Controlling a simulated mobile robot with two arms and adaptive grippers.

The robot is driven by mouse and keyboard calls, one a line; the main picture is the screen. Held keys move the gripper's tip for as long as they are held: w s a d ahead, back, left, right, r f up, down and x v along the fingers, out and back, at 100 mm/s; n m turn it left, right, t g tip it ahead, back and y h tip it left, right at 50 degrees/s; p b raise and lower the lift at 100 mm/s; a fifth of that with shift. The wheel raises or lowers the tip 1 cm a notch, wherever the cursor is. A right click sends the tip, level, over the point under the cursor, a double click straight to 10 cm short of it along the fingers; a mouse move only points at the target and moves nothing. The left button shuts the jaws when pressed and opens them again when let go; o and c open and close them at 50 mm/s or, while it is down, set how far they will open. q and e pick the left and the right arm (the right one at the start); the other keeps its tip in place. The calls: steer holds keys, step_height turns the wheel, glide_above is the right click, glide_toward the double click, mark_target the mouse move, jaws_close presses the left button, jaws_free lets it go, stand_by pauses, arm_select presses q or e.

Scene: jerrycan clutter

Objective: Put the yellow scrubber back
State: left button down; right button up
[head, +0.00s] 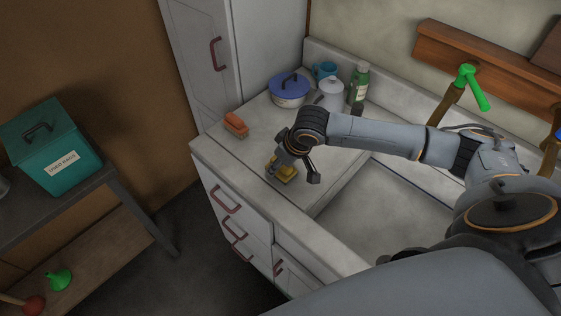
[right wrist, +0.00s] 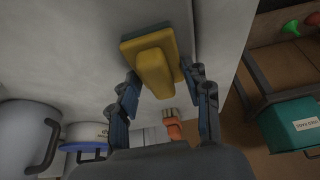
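The yellow scrubber (head: 284,174) is on the light counter (head: 240,165), near its front edge and left of the sink basin. In the right wrist view it is a flat yellow base with a raised block handle (right wrist: 155,75). My right gripper (head: 285,166) is over the scrubber and partly hides it in the head view. In the right wrist view its two fingers (right wrist: 164,85) are spread on either side of the handle, with gaps visible. My left gripper is not in view.
An orange brush (head: 236,124) lies on the counter behind the scrubber. A blue-lidded pot (head: 289,89), a light kettle (head: 331,95), a blue mug (head: 325,69) and a green bottle (head: 359,82) stand at the back. The sink basin (head: 385,215) is at right.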

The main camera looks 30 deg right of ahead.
steer(key=o, duration=0.4)
steer(key=shift+o, duration=0.2)
steer(key=v, duration=1.2)
